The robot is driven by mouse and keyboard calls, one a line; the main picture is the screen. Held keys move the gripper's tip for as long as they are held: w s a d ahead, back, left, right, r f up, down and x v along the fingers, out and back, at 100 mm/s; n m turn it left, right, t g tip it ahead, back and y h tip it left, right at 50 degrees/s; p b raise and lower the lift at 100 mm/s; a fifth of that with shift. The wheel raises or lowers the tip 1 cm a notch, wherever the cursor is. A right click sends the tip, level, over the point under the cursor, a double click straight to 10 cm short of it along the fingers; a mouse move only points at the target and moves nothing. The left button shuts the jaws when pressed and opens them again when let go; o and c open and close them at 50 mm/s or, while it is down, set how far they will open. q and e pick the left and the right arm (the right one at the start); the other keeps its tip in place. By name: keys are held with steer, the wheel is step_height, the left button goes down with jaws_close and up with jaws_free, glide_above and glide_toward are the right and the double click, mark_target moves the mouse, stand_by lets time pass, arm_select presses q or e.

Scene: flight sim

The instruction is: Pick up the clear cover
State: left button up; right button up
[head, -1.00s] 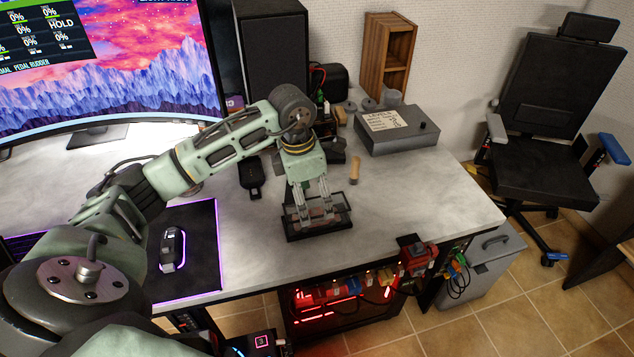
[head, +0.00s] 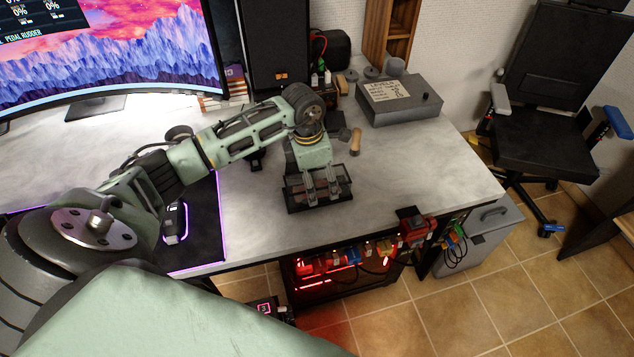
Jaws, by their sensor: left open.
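The clear cover (head: 338,182) looks like a see-through box with dark edges. It sits with a dark base on the grey desk near its front edge. My left gripper (head: 322,199) points down over it, with its fingers at the cover. The fingers are open, and I cannot tell whether they touch the cover. The gripper hides part of the cover and what is under it. My right gripper is not in view.
The desk (head: 400,185) is clear to the right of the cover. A grey box with a paper label (head: 405,112) stands behind, near a wooden-handled tool (head: 356,142). A monitor (head: 130,60) and a black speaker (head: 275,45) stand at the back. Red-lit equipment (head: 340,272) is below the desk edge.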

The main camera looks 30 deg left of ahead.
arm_select(q)
steer(key=c, duration=1.3)
